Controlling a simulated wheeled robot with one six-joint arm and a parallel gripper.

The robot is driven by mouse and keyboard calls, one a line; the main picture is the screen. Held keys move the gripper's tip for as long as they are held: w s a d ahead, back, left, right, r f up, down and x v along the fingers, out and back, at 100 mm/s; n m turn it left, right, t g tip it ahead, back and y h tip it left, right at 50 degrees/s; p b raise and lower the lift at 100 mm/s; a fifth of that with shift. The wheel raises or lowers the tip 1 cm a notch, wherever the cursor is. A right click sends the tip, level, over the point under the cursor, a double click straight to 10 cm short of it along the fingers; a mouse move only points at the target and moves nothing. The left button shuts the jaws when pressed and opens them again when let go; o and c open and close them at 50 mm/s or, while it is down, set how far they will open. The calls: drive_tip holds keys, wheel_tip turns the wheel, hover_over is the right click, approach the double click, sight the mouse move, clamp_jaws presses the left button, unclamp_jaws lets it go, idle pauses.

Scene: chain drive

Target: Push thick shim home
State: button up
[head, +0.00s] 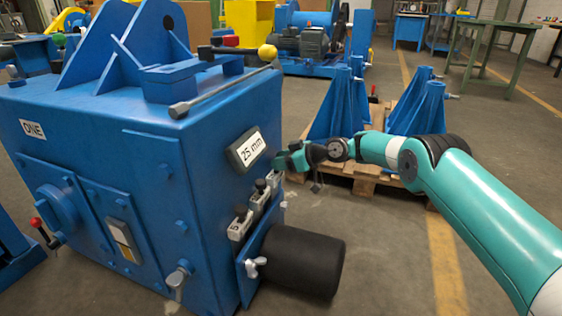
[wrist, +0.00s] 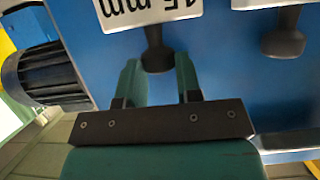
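Several light shim plates with black knobs sit in a row on the right face of the blue machine (head: 75,140) in the head view. My gripper (head: 281,164) is at the far end of that row, beside the farthest shim (head: 274,183). In the wrist view, a white shim plate (wrist: 140,12), its label upside down and seeming to read 15 mm, shows at the top. Its black knob (wrist: 156,55) lies between the fingertips of my gripper (wrist: 158,80). The fingers stand close on both sides of it and look shut on it. How deep the plate sits is hidden.
A neighbouring shim's knob (wrist: 284,38) is close on the right in the wrist view. A 25 mm sign (head: 247,149) is above the row; a black cylinder (head: 303,262) juts out below. A pallet (head: 350,175) with blue stands lies behind my arm.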

sight(279, 174)
clamp_jaws()
wheel_tip(279, 174, down, 5)
drive_tip(key=b, duration=0.3)
drive_tip(key=shift+f, duration=0.1)
drive_tip(key=o, duration=0.7)
unclamp_jaws()
